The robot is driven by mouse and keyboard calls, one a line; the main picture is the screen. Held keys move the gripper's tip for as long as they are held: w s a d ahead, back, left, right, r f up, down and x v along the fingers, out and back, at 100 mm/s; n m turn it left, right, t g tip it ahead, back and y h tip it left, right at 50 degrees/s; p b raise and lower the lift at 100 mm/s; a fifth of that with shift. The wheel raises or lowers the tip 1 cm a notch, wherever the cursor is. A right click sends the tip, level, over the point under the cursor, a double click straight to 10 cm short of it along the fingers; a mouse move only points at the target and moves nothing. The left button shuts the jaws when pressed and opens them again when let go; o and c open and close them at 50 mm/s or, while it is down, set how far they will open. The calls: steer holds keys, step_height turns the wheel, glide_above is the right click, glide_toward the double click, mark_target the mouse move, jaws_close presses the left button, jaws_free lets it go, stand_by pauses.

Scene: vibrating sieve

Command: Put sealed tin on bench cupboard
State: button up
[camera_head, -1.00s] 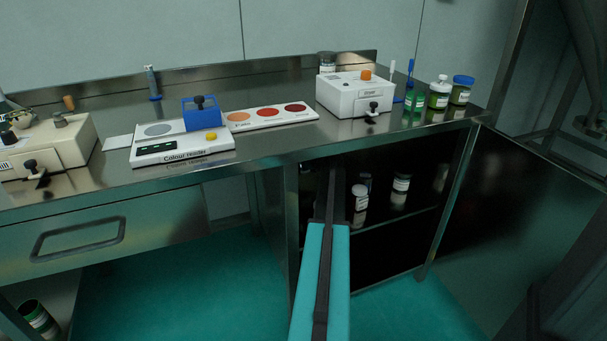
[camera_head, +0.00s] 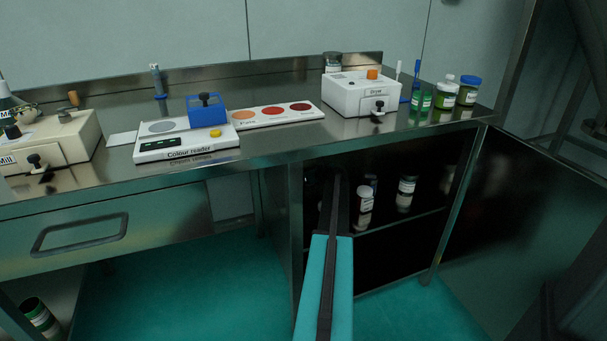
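The open bench cupboard (camera_head: 298,215) is under the right end of the steel bench, its door swung out to the right. My arm reaches from the bottom of the view into this cupboard. My gripper (camera_head: 338,182) is a dark shape in the shadow there; its fingers and anything between them cannot be made out. Just right of it, a small white labelled container (camera_head: 365,200) stands on the cupboard shelf. Another pale labelled container (camera_head: 406,188) stands farther right on the shelf. I cannot tell which container is the sealed tin.
A colour reader (camera_head: 185,150), a strip with coloured discs (camera_head: 275,115), a dryer (camera_head: 358,97) and a mill (camera_head: 55,140) stand on the bench. Green jars (camera_head: 444,95) stand at its right end. A dark-lidded jar (camera_head: 332,61) is behind the dryer. The cupboard door (camera_head: 520,215) bounds the right.

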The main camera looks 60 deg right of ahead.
steer(key=shift+f, duration=0.1)
stand_by(0.3)
steer(key=o, duration=1.3)
steer(key=shift+o, duration=0.2)
steer(key=shift+v, duration=0.85)
steer(key=p+v, duration=0.2)
steer(key=v, duration=0.8)
steer(key=shift+s+a+p, duration=0.15)
steer(key=shift+p, duration=0.2)
steer(key=shift+r, duration=0.3)
